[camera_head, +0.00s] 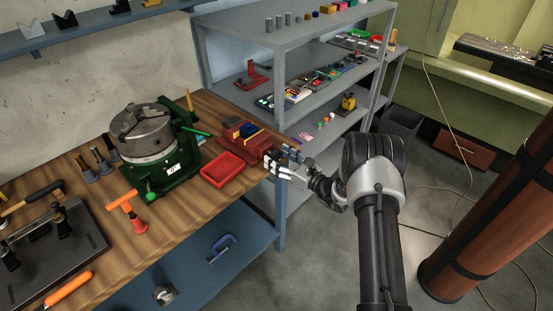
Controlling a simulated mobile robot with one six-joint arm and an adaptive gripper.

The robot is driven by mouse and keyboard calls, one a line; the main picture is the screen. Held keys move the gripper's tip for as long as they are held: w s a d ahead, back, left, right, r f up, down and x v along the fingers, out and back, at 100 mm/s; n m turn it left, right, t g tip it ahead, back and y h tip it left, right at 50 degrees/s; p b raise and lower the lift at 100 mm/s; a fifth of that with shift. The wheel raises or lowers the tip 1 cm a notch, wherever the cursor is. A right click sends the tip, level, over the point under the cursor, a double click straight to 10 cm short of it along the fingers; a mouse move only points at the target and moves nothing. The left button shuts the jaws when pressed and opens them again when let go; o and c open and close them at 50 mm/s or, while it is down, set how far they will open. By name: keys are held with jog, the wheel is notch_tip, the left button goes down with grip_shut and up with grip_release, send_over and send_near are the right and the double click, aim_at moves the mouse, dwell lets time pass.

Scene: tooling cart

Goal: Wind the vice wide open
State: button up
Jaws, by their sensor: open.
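A red vice-like body (243,132) sits at the right end of the wooden bench, with blue and yellow pieces at its top. It is small in view, and I cannot make out its handle or how far its jaws stand apart. My gripper (272,163) is open, at the bench's right edge, close to the right end of the red body. The fingers overlap that end in the picture, so I cannot tell whether they touch it or what lies between them.
A red tray (222,169) lies just left of my gripper. A green rotary table with a grey chuck (143,132) stands further left. Grey shelves (245,35) rise behind the bench. A brown cylinder (480,220) stands at right; floor between is mostly clear.

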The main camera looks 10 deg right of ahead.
jog(key=shift+w+a, duration=0.4)
jog(key=shift+w, duration=0.15)
jog(key=shift+c, duration=0.5)
jog(key=c, duration=1)
jog(key=shift+o, duration=0.2)
jog(key=shift+b, duration=0.3)
jog(key=n+b, duration=0.1)
jog(key=n, duration=0.2)
jog(key=shift+f+b, duration=0.1)
jog(key=shift+b, duration=0.3)
jog(key=shift+s+a+n+b, duration=0.1)
jog(key=shift+n+b, duration=0.95)
jog(key=shift+n, duration=0.45)
